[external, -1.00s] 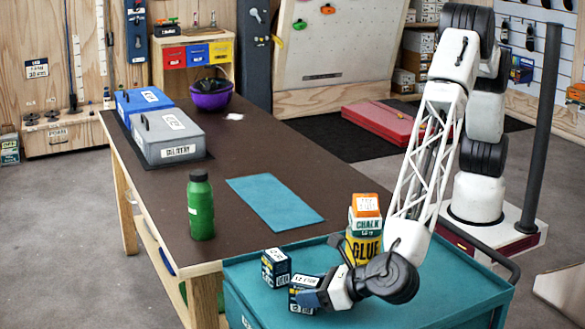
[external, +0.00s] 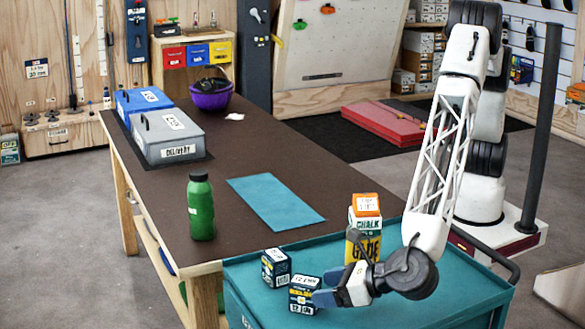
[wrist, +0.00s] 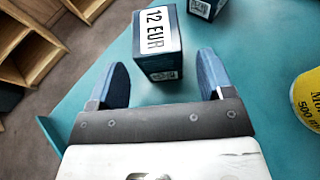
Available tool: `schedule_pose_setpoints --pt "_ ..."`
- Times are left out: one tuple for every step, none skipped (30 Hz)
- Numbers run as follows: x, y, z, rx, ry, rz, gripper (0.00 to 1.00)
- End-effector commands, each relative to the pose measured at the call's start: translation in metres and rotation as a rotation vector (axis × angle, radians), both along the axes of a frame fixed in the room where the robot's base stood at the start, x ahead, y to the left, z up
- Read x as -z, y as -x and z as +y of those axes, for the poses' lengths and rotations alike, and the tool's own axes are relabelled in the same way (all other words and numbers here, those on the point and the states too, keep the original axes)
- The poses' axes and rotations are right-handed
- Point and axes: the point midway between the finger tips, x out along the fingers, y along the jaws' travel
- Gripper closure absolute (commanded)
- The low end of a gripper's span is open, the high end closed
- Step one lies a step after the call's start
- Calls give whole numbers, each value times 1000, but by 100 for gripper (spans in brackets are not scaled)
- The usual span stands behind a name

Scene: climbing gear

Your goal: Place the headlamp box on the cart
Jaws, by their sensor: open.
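A dark blue box (external: 304,297) with a white price label stands upright on the teal cart (external: 440,300). In the wrist view this box (wrist: 160,45) reads "12 EUR" and sits ahead of and partly between my fingertips. A similar dark blue box (external: 275,267) stands just behind it; only its lower end (wrist: 206,8) shows in the wrist view. I cannot tell from the lettering which is the headlamp box. My gripper (external: 325,297) is open, low over the cart beside the nearer box. In the wrist view its blue fingers (wrist: 163,72) are spread, with gaps to the box.
A green bottle (external: 201,208) and a teal mat (external: 275,201) are on the brown table (external: 300,165). The cart's right part looks free.

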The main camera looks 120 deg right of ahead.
Motion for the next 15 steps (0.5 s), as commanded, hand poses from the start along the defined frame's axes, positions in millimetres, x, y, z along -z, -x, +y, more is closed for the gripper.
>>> schedule_pose_setpoints --pt "-3 6 7 -3 -1 -1 26" --pt "-5 9 10 -3 -1 -1 26" --pt "-7 13 14 -3 -1 -1 26" --pt "-9 16 18 -3 -1 0 26" --pt "-11 20 21 -3 -1 0 26" --pt "-13 24 25 -3 -1 -1 26" --pt "-15 27 28 -3 -1 -1 26" --pt "-17 30 31 -2 -1 -1 26" --pt "-19 34 35 -3 -1 -1 26" --pt "-20 36 37 -2 -1 -1 26" --pt "-21 39 40 -2 -1 -1 26" --pt "-23 42 43 -2 -1 0 26" --pt "-24 44 45 -2 -1 0 26" --pt "-25 46 47 -2 -1 0 26" --pt "-26 48 48 -1 0 0 26"
